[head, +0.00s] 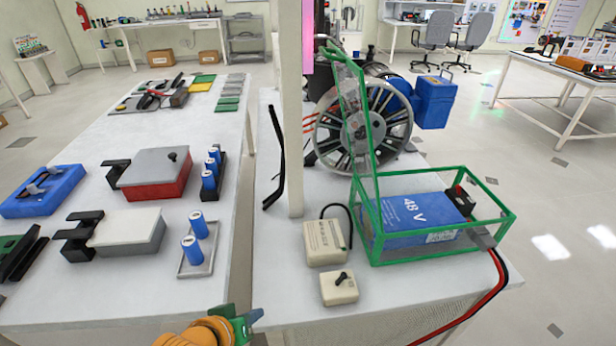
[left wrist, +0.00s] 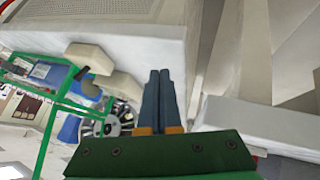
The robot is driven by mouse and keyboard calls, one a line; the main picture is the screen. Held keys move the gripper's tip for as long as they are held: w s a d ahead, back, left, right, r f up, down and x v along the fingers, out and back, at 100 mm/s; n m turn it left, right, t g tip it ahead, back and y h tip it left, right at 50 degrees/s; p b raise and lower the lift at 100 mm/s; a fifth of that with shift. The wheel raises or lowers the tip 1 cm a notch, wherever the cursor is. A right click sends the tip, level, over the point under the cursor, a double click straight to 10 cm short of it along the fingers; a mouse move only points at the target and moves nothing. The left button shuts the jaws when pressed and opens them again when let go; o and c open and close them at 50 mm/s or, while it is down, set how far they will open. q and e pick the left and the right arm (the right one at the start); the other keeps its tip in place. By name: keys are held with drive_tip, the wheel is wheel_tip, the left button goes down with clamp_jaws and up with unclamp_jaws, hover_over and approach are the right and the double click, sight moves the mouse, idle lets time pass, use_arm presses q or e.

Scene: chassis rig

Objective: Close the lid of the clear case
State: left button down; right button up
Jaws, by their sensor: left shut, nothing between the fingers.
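The clear case (head: 445,256) has a green frame and see-through walls, and stands on the right-hand table in the head view. A blue battery marked 48 V (head: 410,215) lies inside it. Its green-framed lid (head: 366,128) stands open, nearly upright, along the case's left side. Part of the green frame (left wrist: 48,135) also shows at the left of the left wrist view. My left gripper (head: 257,315) is at the bottom of the head view, left of the case and apart from it. Its fingers (left wrist: 159,72) are together and empty in the left wrist view. My right gripper is not visible.
Two beige boxes (head: 326,242) (head: 339,287) stand just left of the case. A white post (head: 292,120) rises left of the lid. A large spoked reel (head: 385,125) is behind the lid. A red-and-black cable (head: 485,300) runs off the case's front right. The left table (head: 130,285) holds batteries and tools.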

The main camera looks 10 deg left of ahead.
use_arm(q)
drive_tip(key=w+d+r+n+t+h, duration=0.15)
drive_tip(key=w+r+n+t, duration=0.3)
drive_tip(key=w+r, duration=0.5)
drive_tip(key=w+r+n+t+h, duration=0.2)
drive_tip(key=r+n, duration=0.1)
drive_tip(key=r, duration=0.6)
drive_tip(key=w+a+r+n+t+h, duration=0.1)
drive_tip(key=r+n+t+h, duration=0.15)
drive_tip(key=r, duration=0.55)
drive_tip(key=w+r+n+t+h, duration=0.1)
drive_tip(key=w+r+n+t, duration=0.2)
drive_tip(key=r, duration=0.6)
drive_tip(key=w+d+r+p, duration=0.5)
drive_tip(key=w+d, duration=0.2)
drive_tip(key=w, duration=0.1)
drive_tip(key=shift+w+d+n, duration=0.25)
drive_tip(key=shift+n, duration=0.15)
